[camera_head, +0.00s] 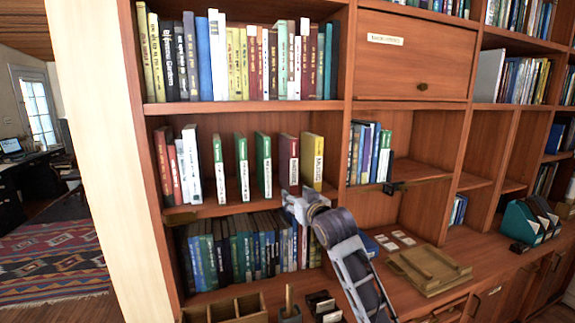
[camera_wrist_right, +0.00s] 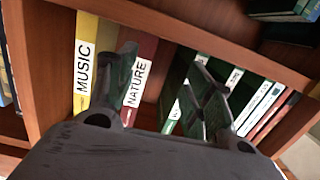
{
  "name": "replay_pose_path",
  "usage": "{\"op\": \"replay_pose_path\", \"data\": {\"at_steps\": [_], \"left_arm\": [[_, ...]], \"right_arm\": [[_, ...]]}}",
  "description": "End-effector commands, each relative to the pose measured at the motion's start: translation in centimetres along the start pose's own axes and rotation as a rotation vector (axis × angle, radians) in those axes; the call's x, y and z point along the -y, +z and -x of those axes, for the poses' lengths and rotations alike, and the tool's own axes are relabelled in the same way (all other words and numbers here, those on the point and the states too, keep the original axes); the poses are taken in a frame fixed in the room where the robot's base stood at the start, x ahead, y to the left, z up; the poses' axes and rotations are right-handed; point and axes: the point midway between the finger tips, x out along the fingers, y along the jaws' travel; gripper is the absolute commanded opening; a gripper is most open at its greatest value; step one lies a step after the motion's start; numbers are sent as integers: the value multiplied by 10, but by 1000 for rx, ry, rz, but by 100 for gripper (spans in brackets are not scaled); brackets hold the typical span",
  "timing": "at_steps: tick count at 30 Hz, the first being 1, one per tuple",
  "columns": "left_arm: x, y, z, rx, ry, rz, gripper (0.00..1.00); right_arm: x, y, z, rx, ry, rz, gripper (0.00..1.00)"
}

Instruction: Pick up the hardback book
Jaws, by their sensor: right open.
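Several upright hardbacks stand spaced along the middle shelf in the head view. Among them are a maroon book (camera_head: 288,158), a yellow book (camera_head: 312,158) and a green book (camera_head: 264,162). Which one the task means is not clear. My right gripper (camera_head: 300,200) is at the front of this shelf, just below the maroon and yellow books. In the right wrist view the open fingers of this gripper (camera_wrist_right: 168,85) reach toward the spines. One finger is by the maroon "NATURE" book (camera_wrist_right: 138,82), beside the yellow "MUSIC" book (camera_wrist_right: 85,72); the other overlaps green books. My left gripper is not in view.
Red and white books (camera_head: 180,165) lean at the shelf's left end. Full book rows fill the shelves above and below. A metal bookend (camera_head: 394,187) stands to the right. The counter holds a wooden tray (camera_head: 430,268) and a divided wooden box (camera_head: 225,308).

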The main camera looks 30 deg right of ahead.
Motion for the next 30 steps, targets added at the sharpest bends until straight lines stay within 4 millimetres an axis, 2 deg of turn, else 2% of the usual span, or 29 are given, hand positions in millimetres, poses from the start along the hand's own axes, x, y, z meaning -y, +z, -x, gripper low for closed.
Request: {"op": "replay_pose_path", "data": {"at_steps": [1, 3, 8, 22, 30], "left_arm": [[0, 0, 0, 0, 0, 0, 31], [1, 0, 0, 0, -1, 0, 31], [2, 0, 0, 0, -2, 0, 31], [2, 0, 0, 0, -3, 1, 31], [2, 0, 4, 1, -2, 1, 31]], "right_arm": [[-6, -16, -1, -31, 7, -9, 52], [-12, -32, -2, -65, 12, -19, 52], [-20, -52, -1, -109, 19, -33, 52], [-21, -55, -3, -114, 20, -35, 52], [-21, -57, -22, -113, 21, -35, 52]]}}
